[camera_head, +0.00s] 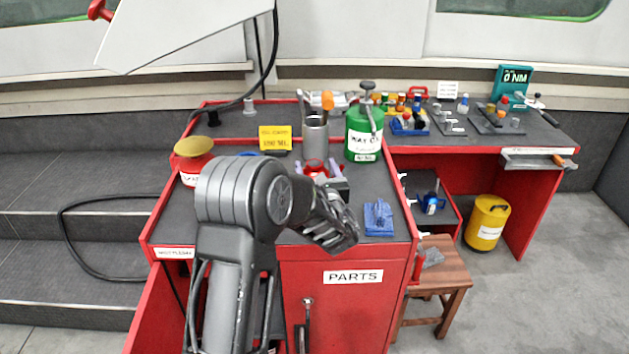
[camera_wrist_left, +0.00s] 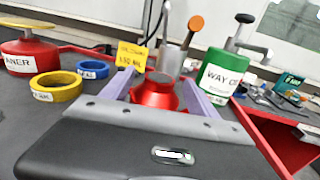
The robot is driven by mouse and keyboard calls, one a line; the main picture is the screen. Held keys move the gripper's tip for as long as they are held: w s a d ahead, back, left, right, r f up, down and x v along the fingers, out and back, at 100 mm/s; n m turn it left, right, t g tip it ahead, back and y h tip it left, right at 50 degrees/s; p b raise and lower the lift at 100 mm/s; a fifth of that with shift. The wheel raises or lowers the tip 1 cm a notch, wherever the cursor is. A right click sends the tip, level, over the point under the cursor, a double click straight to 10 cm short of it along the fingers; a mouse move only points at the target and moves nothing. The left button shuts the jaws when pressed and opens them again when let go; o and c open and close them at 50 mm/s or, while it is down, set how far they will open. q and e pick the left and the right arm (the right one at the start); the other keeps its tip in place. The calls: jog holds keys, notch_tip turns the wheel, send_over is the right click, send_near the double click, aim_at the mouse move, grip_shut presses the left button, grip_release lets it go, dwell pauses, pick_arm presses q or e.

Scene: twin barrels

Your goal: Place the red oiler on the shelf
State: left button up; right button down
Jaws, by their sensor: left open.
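The red oiler (camera_wrist_left: 155,94) stands upright on the dark bench top, between the two purple fingers of my left gripper (camera_wrist_left: 165,95) in the left wrist view. The fingers are open on either side of it, and I cannot tell whether they touch it. In the head view, the red oiler (camera_head: 314,166) shows just beyond my left gripper (camera_head: 322,172), with its lower part hidden by the wrist. A dark open shelf (camera_head: 422,188) lies at the right side of the red cabinet; I cannot tell whether it is the task's shelf. My right gripper is out of view.
A green can (camera_head: 364,135) stands right of the oiler, and a grey cup (camera_head: 315,135) with tools behind it. A yellow sign (camera_head: 275,138) and a red can with yellow lid (camera_head: 194,160) are left. A blue piece (camera_head: 378,218) lies at front right.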

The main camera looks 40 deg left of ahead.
aim_at(313, 160)
pick_arm(q)
jog(key=x, duration=0.4)
jog(key=shift+w+a+p, duration=0.15)
jog(key=shift+a+p, duration=0.1)
jog(key=shift+p, duration=0.15)
jog(key=shift+c, duration=0.4)
jog(key=c, duration=1.1)
jog(key=shift+d+f, duration=0.1)
grip_shut()
